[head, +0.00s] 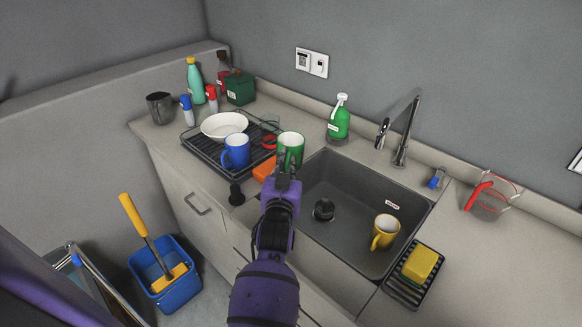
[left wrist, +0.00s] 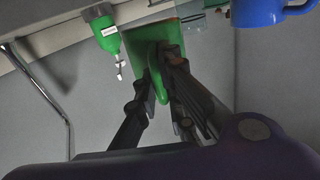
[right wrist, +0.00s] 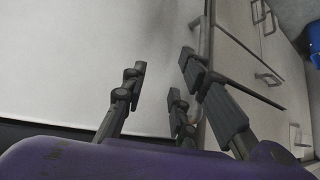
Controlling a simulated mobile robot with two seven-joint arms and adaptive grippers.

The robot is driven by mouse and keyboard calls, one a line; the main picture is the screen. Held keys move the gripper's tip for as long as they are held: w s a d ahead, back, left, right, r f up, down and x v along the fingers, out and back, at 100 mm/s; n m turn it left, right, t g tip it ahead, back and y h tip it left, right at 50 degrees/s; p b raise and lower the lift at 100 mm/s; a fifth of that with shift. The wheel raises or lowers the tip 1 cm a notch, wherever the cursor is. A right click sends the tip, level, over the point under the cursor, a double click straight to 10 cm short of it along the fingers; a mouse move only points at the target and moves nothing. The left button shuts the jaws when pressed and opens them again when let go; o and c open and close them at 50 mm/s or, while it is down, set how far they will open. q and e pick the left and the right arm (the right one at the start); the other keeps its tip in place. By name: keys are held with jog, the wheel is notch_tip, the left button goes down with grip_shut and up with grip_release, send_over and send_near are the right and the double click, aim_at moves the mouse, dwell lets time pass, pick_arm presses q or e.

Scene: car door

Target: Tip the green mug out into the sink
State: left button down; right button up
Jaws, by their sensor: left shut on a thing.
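The green mug (head: 290,146) is upright at the sink's back left corner, beside the drying rack. My left gripper (head: 287,172) is shut on its handle. In the left wrist view the green mug (left wrist: 172,42) has its handle between the fingers (left wrist: 158,80). I cannot tell whether its base touches the counter; its contents are not visible. The grey sink (head: 345,190) lies to the right, with a yellow mug (head: 385,232) inside it. My right gripper (right wrist: 163,65) is open and empty in front of a pale cabinet front.
A blue mug (head: 236,150) and a white bowl (head: 224,125) are on the black rack (head: 200,151). An orange sponge (head: 265,168) lies close to the green mug. The faucet (head: 406,135) and a green soap bottle (head: 339,122) stand behind the sink.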

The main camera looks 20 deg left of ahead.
pick_arm(q)
jog(key=shift+a+r+n, duration=0.25)
jog(key=shift+n, duration=0.05)
jog(key=shift+f, duration=0.1)
pick_arm(e)
jog(key=shift+a+r, duration=0.1)
jog(key=shift+a, duration=0.15)
